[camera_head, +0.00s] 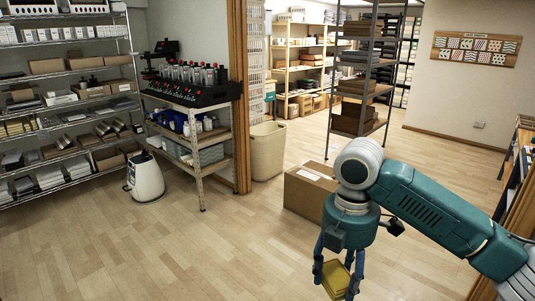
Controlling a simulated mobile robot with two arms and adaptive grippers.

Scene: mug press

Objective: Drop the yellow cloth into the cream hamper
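The cream hamper (268,151) stands on the floor beside the wooden post, at the back centre of the head view. My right gripper (337,276) comes in from the right and points down at the lower right. The yellow cloth (336,278) is between its fingers, and the fingers appear closed on it. The cloth hangs in front of and to the right of the hamper, well apart from it. The inside of the hamper is hidden. My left gripper is not in view.
A cardboard box (309,190) sits on the floor between my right arm and the hamper. Open wood floor (190,245) lies at the front left.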

